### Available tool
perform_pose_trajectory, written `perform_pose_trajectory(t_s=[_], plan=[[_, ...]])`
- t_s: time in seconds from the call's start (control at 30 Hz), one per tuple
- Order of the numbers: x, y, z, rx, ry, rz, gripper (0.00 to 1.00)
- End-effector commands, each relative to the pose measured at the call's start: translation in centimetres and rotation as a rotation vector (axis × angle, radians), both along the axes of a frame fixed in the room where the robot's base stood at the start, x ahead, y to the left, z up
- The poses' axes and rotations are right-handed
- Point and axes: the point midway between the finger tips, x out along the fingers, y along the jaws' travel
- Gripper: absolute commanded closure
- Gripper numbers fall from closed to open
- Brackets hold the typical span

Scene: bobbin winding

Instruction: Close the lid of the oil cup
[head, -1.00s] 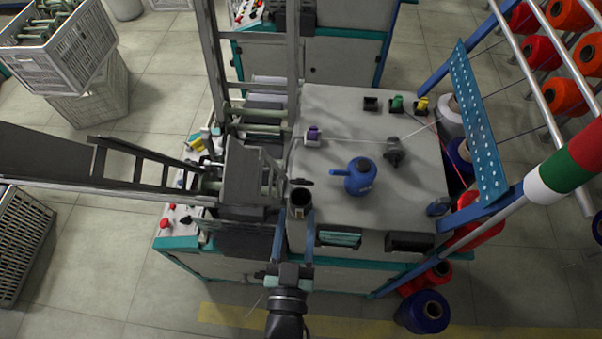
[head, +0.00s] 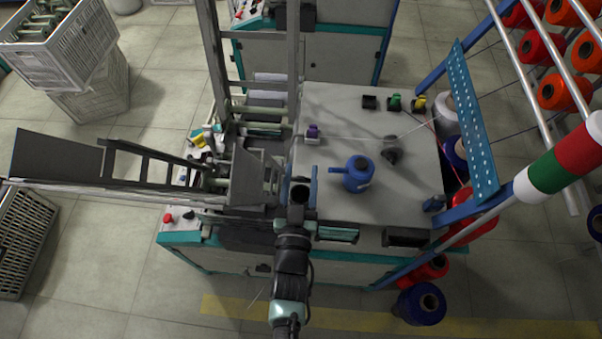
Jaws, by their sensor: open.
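The oil cup (head: 300,192) is a small dark cup near the front left of the grey machine top. Its dark round mouth shows just beyond my gripper, and the rest of it is hidden by my wrist. A dark piece at its far rim, perhaps the lid (head: 301,179), shows there; its exact angle is hard to tell. My gripper (head: 299,178) is open, with one blue-grey finger on each side of the cup as seen from above. I cannot tell whether the fingers touch it.
A blue oil can (head: 358,175) stands to the right of the cup. A metal hopper and frame (head: 247,178) stand close on the left. A purple thread guide (head: 312,131) and a dark tensioner (head: 391,150) sit farther back. The front right of the top (head: 400,205) is clear.

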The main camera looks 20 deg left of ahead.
Motion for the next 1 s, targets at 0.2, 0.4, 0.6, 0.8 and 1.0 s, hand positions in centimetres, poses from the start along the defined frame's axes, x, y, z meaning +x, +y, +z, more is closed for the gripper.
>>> perform_pose_trajectory(t_s=[0.2,0.4,0.6,0.8,1.0], plan=[[-0.03,-0.02,0.01,0.0,0.0,0.0,0.8],[-0.03,-0.02,0.01,0.0,0.0,0.0,1.0],[-0.04,-0.03,0.01,0.0,0.0,0.0,1.0],[-0.04,-0.03,0.01,0.0,0.0,0.0,1.0],[-0.03,-0.04,0.01,0.0,0.0,-0.001,1.0]])
